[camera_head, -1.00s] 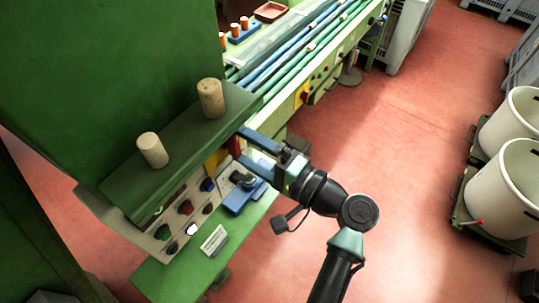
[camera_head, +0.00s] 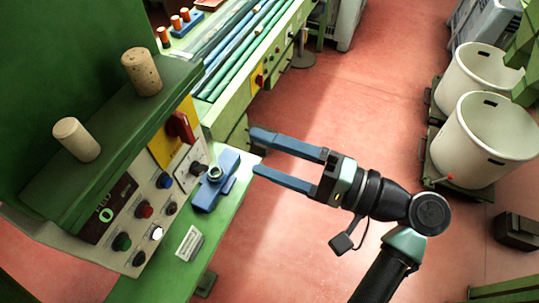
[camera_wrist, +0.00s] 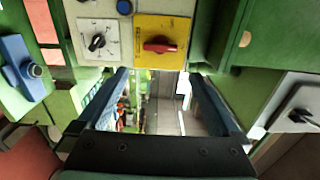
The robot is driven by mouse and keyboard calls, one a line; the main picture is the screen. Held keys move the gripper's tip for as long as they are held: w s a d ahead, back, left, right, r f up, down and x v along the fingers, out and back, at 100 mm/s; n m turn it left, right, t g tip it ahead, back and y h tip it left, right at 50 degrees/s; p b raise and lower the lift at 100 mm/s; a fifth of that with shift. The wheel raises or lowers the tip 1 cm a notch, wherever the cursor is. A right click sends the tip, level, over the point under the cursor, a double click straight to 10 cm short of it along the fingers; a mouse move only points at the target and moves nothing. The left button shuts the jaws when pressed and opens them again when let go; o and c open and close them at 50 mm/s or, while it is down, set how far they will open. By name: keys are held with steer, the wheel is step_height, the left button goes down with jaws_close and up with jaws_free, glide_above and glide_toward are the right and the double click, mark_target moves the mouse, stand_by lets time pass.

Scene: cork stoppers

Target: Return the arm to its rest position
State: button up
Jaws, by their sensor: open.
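My gripper (camera_head: 256,152) is open with nothing between its two blue fingers. In the head view it is over the red floor, to the right of the green machine and apart from it. In the wrist view the open fingers (camera_wrist: 160,85) point toward the machine, with the red switch (camera_wrist: 160,45) on its yellow plate beyond them. Two cork stoppers stand upright on the machine's green ledge (camera_head: 110,125): a darker speckled one (camera_head: 141,72) and a paler one (camera_head: 76,139).
A control panel (camera_head: 125,222) with several buttons sits under the ledge. A blue fixture (camera_head: 214,183) is on the green shelf left of my gripper. Green conveyor rails (camera_head: 240,55) run behind. White bins (camera_head: 487,140) stand at right. The red floor (camera_head: 330,105) between is clear.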

stand_by(0.4)
steer(key=w+r+n+t+h+b, duration=0.1)
steer(key=w+r+t+h, duration=0.55)
steer(key=w, duration=0.35)
step_height(320, 180, up, 10)
steer(key=w+n+t+h, duration=0.2)
steer(key=t+h, duration=0.2)
steer(key=s+d+r+t+h+b, duration=0.1)
steer(key=s+r+t+h, duration=0.2)
steer(key=r, duration=0.8)
steer(key=s+r+n+t+h, duration=0.1)
steer(key=s+r+t+h, duration=0.2)
steer(key=s+r+t, duration=0.4)
steer(key=s+r, duration=0.3)
steer(key=r, duration=0.1)
steer(key=shift+d+r+t+b, duration=0.15)
steer(key=shift+d+t+b, duration=0.2)
steer(key=shift+s+h, duration=0.1)
steer(key=shift+h, duration=0.15)
